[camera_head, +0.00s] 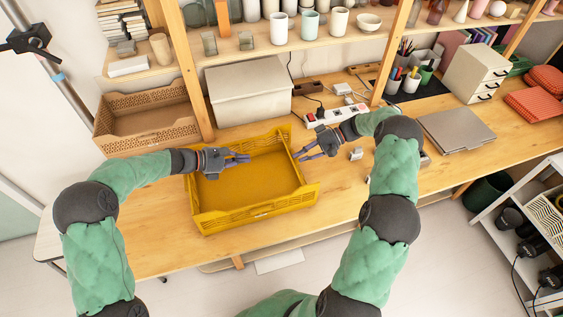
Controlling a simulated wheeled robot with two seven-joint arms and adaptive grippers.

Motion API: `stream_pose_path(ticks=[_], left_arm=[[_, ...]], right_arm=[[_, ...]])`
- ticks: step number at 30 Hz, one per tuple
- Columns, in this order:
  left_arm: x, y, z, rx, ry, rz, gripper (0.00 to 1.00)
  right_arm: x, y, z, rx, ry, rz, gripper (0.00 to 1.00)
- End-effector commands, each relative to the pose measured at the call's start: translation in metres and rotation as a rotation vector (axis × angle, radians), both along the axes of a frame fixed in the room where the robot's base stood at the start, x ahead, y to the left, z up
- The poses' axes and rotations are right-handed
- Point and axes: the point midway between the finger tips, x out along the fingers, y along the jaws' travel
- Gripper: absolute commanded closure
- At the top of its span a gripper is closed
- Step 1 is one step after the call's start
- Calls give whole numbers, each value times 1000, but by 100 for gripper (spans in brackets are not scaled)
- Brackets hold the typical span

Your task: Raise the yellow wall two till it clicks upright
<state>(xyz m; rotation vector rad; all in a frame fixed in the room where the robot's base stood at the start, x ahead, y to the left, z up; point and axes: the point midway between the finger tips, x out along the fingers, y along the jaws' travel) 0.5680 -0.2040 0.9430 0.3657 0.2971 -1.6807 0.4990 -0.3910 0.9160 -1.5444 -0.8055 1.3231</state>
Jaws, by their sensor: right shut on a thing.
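A yellow crate (265,209) sits on the wooden table with its open top facing up. Its front wall and back wall stand up. The right wall rises along the crate's right side, partly hidden by my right gripper, and its exact tilt is hard to tell. My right gripper (301,156) comes from the right and is shut on the crate's right wall near the middle of its upper edge. My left gripper (245,159) reaches over the crate's left side, with its fingertips above the inside of the crate. Its finger gap is too small to judge.
A lidded grey box (248,93) and a tan crate (150,121) stand behind. A power strip (335,116) lies behind my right gripper. A closed laptop (456,130) is to the right. Clear table lies in front of the crate.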

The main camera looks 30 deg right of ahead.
Motion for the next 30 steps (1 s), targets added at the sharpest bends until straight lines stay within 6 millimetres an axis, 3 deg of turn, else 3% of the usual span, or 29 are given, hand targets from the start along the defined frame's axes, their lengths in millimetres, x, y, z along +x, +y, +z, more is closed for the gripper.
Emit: stream_pose_path(ticks=[3,8,23,30], left_arm=[[-19,4,-12,0,11,-69,100],[-28,-5,-19,-1,16,-92,100],[-45,-83,-55,0,14,-88,100],[-51,-112,-44,0,12,-87,100]], right_arm=[[-1,-1,-4,-4,4,-3,100],[-1,-1,-4,-4,4,-3,100],[0,-1,-3,-4,4,-3,100],[0,-1,-3,-4,4,-3,100]])
